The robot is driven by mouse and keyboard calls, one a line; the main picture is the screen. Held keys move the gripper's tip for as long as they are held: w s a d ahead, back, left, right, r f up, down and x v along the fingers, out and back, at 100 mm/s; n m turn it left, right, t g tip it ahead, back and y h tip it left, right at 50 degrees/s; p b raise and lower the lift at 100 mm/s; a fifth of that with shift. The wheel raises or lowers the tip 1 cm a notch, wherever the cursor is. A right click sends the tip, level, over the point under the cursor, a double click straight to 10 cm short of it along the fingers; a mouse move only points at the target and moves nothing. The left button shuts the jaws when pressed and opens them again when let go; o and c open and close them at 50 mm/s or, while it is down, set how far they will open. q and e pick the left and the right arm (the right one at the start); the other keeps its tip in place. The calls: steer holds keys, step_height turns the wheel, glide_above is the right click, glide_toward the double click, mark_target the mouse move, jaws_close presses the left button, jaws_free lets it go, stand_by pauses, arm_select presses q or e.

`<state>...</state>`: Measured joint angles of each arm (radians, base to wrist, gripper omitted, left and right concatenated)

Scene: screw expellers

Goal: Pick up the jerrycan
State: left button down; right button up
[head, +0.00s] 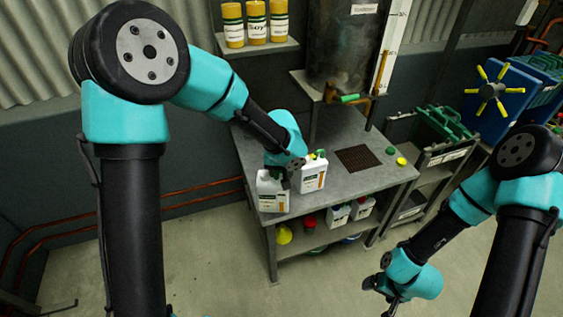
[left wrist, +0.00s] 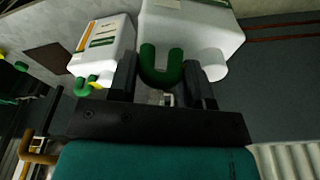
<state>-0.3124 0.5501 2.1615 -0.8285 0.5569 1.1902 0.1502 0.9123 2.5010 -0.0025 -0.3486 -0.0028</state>
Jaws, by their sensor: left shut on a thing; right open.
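A white jerrycan (head: 272,194) with a label is at the front left corner of the grey table (head: 340,193); I cannot tell whether its base touches the top. My left gripper (head: 287,168) is above it. In the left wrist view, my left gripper (left wrist: 160,88) is shut on the green handle (left wrist: 160,68) of this jerrycan (left wrist: 190,25), beside its white cap (left wrist: 213,65). A second white jerrycan (head: 313,174), with a yellow and green top, stands close to its right; it also shows in the left wrist view (left wrist: 104,42). My right gripper (head: 382,296) is open and empty, low in front of the table.
A dark grate (head: 358,158), a green knob (head: 391,150) and a yellow knob (head: 401,161) are on the table. Smaller white containers (head: 338,215) stand on the lower shelf. Yellow canisters (head: 256,22) stand on a wall shelf. A tank (head: 340,45) rises behind the table.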

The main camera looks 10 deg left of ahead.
arm_select(q)
steer(key=s+d+r, duration=0.1)
steer(key=s+d, duration=0.1)
steer(key=s, duration=0.7)
steer(key=shift+s+d, duration=0.15)
